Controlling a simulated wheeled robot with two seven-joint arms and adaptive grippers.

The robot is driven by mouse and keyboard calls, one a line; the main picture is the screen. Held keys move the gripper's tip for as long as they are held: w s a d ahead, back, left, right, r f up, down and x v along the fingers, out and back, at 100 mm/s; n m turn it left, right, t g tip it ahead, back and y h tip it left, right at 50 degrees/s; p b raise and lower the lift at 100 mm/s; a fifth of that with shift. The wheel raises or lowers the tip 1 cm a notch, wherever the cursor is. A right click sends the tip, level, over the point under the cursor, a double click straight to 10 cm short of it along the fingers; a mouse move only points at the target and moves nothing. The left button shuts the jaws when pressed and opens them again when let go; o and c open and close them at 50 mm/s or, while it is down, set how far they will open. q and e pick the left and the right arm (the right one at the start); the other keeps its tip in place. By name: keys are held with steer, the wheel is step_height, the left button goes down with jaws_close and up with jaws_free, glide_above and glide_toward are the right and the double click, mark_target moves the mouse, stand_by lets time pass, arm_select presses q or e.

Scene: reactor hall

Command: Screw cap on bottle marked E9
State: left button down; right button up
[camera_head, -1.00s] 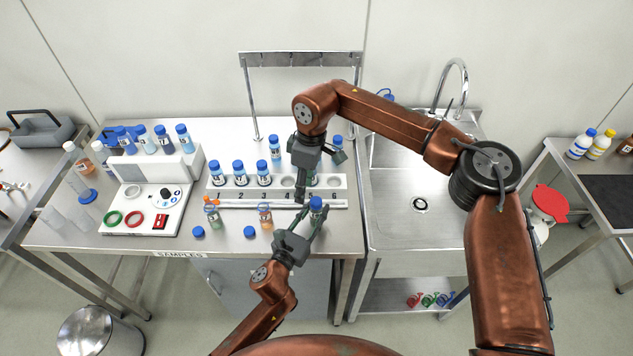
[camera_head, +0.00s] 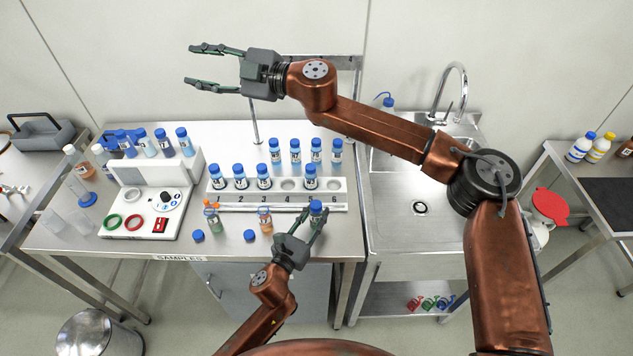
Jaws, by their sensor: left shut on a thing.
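My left gripper (camera_head: 309,222) is shut on a blue-capped bottle (camera_head: 316,217) at the bench front, just before the rack's slot 6. The cap (camera_head: 316,205) sits on top of this bottle; whether it is tight I cannot tell. My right gripper (camera_head: 191,65) is open and empty, high at the upper left, its fingers pointing left. Two bottles without blue caps, one greenish (camera_head: 213,220) and one orange (camera_head: 265,221), stand before the rack. Loose blue caps lie near them, one at left (camera_head: 198,236) and one at right (camera_head: 249,235). The E9 mark is not readable.
The white numbered rack (camera_head: 335,186) holds capped bottles in slots 1, 2, 3 and 5; slots 4 and 6 are empty. Several capped bottles (camera_head: 295,151) stand behind it. A white device (camera_head: 150,205) stands left, a sink (camera_head: 420,215) right. My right forearm spans above the sink.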

steer(key=w+d+m+t+h, duration=0.3)
steer(key=w+d+t+h, duration=0.35)
steer(key=w, duration=0.55)
steer(key=w+d+f+n+h, duration=0.1)
steer(key=d+f+h, duration=0.1)
steer(key=d+f, duration=0.3)
steer(key=w+d+f+n+h, duration=0.1)
steer(key=d+f+h, duration=0.2)
steer(key=f, duration=0.4)
steer(key=s+d+f+n+g+h, duration=0.1)
steer(key=s+d+f+n+g, duration=0.1)
steer(key=s+f+n+g, duration=0.3)
steer(key=s+d+f+g+h, duration=0.1)
steer(key=s+d+f+h, duration=0.15)
steer(key=f, duration=0.45)
steer(key=s+d+f+n+g, duration=0.1)
steer(key=s+f+n+g, duration=0.1)
steer(key=s, duration=0.2)
steer(key=s+d+f+n+g+h, duration=0.1)
steer(key=s+d+n, duration=0.1)
steer(key=s, duration=0.3)
steer(key=s+d+f+n+g+h, duration=0.1)
steer(key=s+d+f+n+g, duration=0.1)
steer(key=s+n, duration=0.1)
steer(key=shift+s+d+f+g, duration=0.1)
steer(key=shift+s+f+g, duration=0.1)
steer(key=shift+s, duration=0.2)
steer(key=shift+s+d+f+g, duration=0.1)
steer(key=shift+s+g, duration=0.05)
steer(key=shift+s, duration=0.25)
